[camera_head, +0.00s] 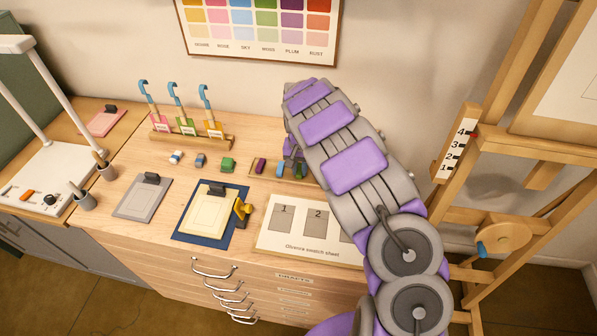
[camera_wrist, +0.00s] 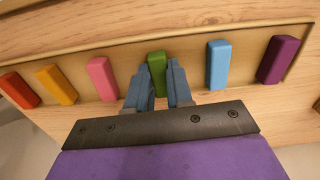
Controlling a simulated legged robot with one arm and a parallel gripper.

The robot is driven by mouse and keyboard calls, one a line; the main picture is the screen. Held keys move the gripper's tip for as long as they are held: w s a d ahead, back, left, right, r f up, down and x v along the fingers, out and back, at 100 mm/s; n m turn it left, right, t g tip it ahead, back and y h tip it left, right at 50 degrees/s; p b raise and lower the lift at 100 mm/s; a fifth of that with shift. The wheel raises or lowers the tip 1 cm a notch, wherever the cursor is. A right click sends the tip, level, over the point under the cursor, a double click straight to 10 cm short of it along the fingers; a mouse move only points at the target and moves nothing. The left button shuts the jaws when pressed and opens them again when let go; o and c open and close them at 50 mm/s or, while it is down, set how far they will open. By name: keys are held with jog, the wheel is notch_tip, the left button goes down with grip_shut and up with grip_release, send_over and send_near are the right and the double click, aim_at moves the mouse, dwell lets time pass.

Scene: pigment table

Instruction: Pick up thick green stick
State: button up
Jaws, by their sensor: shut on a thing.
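The thick green stick (camera_wrist: 157,72) stands in the row of coloured sticks in the wrist view, with its lower part between my fingers. My gripper (camera_wrist: 158,84) is shut on it, one blue-grey finger on each side. In the head view my gripper (camera_head: 292,164) is over the wooden tray, and part of the green stick (camera_head: 301,170) shows beside it. The stick appears still in line with the others; whether it is clear of the tray's floor I cannot tell.
A pink stick (camera_wrist: 102,78) and a blue stick (camera_wrist: 217,65) flank the green one. Orange (camera_wrist: 54,84), red (camera_wrist: 19,89) and purple (camera_wrist: 278,60) sticks lie farther out. The swatch sheet (camera_head: 291,246) lies in front.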

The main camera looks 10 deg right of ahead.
aim_at(300, 170)
jog(key=shift+d, duration=0.5)
grip_shut()
jog(key=shift+a, duration=0.45)
jog(key=shift+a+r, duration=0.35)
jog(key=r, duration=0.1)
jog(key=r+p, duration=0.1)
jog(key=r, duration=0.1)
jog(key=shift+d, duration=0.4)
jog(key=shift+s+d+r, duration=0.1)
jog(key=shift+s+d, duration=0.05)
jog(key=shift+s, duration=0.1)
jog(key=s, duration=0.4)
jog(key=s+a+p, duration=0.1)
jog(key=s, duration=0.4)
jog(key=s+a+r+p, duration=0.1)
jog(key=s, duration=0.3)
jog(key=shift+s, duration=0.35)
jog(key=shift+s+a+p, duration=0.35)
jog(key=shift+s, duration=0.5)
